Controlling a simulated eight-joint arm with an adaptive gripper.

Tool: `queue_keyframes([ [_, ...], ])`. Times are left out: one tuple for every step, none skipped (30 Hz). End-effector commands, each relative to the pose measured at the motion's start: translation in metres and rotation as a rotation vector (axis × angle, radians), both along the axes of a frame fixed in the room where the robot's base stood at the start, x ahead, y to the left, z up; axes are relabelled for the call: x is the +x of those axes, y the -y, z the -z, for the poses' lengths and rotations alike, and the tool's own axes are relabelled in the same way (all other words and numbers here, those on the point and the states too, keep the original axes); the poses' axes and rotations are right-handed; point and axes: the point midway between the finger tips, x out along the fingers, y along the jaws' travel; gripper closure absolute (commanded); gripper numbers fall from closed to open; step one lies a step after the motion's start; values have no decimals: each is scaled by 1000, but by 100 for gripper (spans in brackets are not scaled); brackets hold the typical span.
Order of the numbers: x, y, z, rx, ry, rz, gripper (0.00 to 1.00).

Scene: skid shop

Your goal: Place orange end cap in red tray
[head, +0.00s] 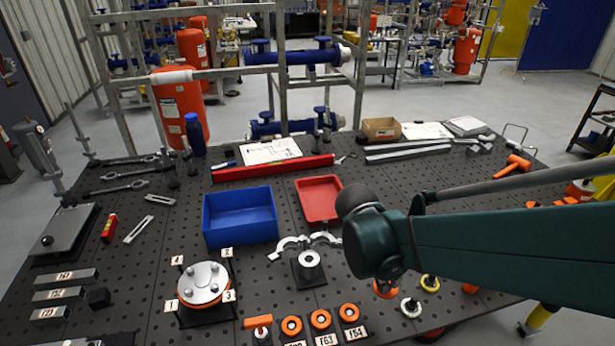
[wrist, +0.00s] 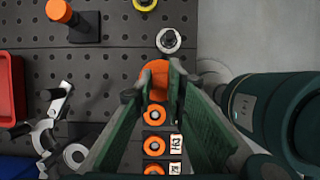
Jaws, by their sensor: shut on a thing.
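The orange end cap (wrist: 155,74) is between the two fingertips of my gripper (wrist: 160,88), which is shut on it. In the head view, an orange piece that looks like this cap (head: 385,290) shows just below my dark green arm, near the table's front; my fingers are hidden there. I cannot tell how far it is above the table. The red tray (head: 319,199) lies beyond and left of my gripper and looks empty. Its edge also shows at the left of the wrist view (wrist: 11,88).
A blue bin (head: 240,217) stands left of the tray. Several orange rings (head: 320,319) sit in a labelled row at the front. White (head: 411,307) and yellow (head: 430,283) rings stand to the right.

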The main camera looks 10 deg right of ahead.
Motion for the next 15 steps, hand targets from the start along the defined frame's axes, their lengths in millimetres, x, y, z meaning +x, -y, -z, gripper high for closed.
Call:
queue_keyframes([
  [0, 0, -5, 0, 0, 0, 100],
  [-1, 0, -9, 0, 0, 0, 100],
  [-1, 0, -13, 0, 0, 0, 100],
  [-1, 0, -15, 0, 0, 0, 100],
  [0, 0, -16, 0, 0, 0, 100],
  [0, 0, -19, 0, 0, 0, 100],
  [0, 0, -21, 0, 0, 0, 100],
  [0, 0, -23, 0, 0, 0, 100],
  [0, 0, -26, 0, 0, 0, 100],
  [0, 0, -28, 0, 0, 0, 100],
  [0, 0, -30, 0, 0, 0, 100],
  [0, 0, -33, 0, 0, 0, 100],
  [0, 0, -35, 0, 0, 0, 100],
  [0, 0, -37, 0, 0, 0, 100],
  [0, 0, -40, 0, 0, 0, 100],
])
